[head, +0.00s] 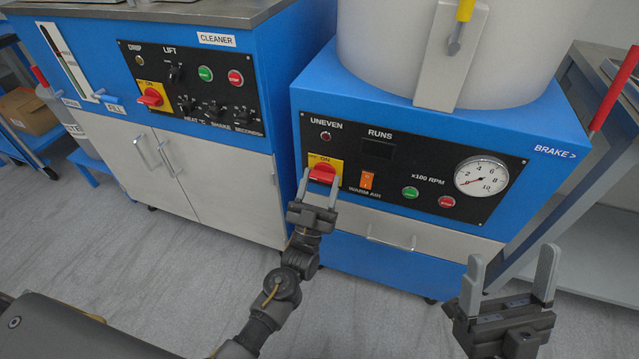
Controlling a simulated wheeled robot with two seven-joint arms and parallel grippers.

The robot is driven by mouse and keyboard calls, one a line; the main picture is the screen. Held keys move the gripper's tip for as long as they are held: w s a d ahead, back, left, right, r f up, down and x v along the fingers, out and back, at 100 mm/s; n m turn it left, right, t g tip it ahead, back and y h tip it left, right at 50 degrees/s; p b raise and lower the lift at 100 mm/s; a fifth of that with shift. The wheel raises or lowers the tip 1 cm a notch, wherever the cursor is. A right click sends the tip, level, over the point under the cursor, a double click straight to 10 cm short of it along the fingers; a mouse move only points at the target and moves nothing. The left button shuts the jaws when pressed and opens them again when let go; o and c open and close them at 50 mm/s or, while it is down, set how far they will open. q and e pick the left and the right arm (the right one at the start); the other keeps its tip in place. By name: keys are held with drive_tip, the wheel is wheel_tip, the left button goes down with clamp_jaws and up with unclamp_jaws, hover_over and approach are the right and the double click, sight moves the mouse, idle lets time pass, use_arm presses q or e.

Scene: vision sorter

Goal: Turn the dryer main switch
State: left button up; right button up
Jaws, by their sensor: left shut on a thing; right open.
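The dryer (440,120) is the blue machine at the right with a black front panel. Its main switch (322,173) is a red knob on a yellow plate marked ON, at the panel's left. The red handle appears to lie roughly crosswise. My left gripper (320,182) reaches up to it from below, with one finger on each side, and is shut on the red knob. My fingers cover the knob's sides and part of the plate. My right gripper (512,256) is open and empty at the lower right, apart from the dryer front.
Beside the switch are an orange warm-air rocker (367,182), green (410,193) and red (446,201) buttons, and a round gauge (481,177). The cleaner (215,85), with a similar red switch (151,97), stands at the left. A red-gripped brake lever (614,90) rises at the right.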

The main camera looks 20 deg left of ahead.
use_arm(q)
drive_tip(key=shift+f+n, duration=0.1)
drive_tip(key=shift+n, duration=0.4)
drive_tip(key=o, duration=1)
drive_tip(key=v, duration=1)
drive_tip(key=shift+s+d+f, duration=0.1)
drive_tip(key=shift+s+f, duration=0.15)
drive_tip(key=shift+s, duration=0.1)
drive_tip(key=shift+w, duration=0.1)
